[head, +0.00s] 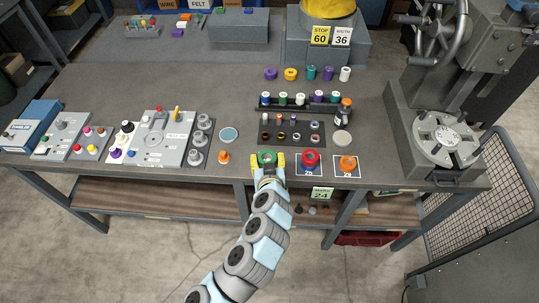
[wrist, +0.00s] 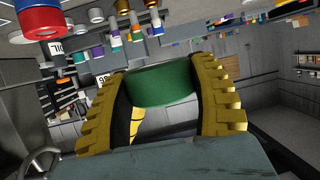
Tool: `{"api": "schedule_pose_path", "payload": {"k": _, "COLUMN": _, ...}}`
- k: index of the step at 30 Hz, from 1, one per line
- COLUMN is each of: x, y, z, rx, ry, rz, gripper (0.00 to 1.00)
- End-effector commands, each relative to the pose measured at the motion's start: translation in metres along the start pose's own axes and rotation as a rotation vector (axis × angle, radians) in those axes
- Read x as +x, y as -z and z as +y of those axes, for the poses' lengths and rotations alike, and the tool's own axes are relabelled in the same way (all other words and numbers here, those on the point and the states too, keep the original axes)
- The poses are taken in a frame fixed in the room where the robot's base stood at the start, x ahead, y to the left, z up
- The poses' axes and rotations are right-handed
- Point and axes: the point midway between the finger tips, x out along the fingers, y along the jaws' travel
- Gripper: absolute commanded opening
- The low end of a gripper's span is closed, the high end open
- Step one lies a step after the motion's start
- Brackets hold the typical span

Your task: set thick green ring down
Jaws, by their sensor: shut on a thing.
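The thick green ring (head: 267,156) is between the yellow fingers of my gripper (head: 268,162) at the front edge of the workbench. In the wrist view the green ring (wrist: 160,85) sits between both ribbed yellow fingers of my gripper (wrist: 168,95), which is shut on it. Whether the ring touches the bench, and what lies under it, I cannot tell.
Right of my gripper, a red ring (head: 311,157) and an orange ring (head: 347,162) stand on marked cards. An orange-topped knob (head: 224,157) stands close on the left. Behind are a dark tray (head: 300,124) of small parts and a pale blue disc (head: 229,135).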

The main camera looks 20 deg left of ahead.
Motion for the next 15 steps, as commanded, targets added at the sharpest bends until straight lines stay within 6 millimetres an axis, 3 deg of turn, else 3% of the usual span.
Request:
{"api": "schedule_pose_path", "payload": {"k": 11, "x": 0.044, "y": 0.002, "z": 0.009, "rx": 0.001, "ry": -0.002, "rz": 0.005, "gripper": 0.20}}
{"api": "schedule_pose_path", "payload": {"k": 15, "x": 0.059, "y": -0.009, "z": 0.010, "rx": 0.000, "ry": 0.000, "rz": 0.000, "gripper": 0.20}}
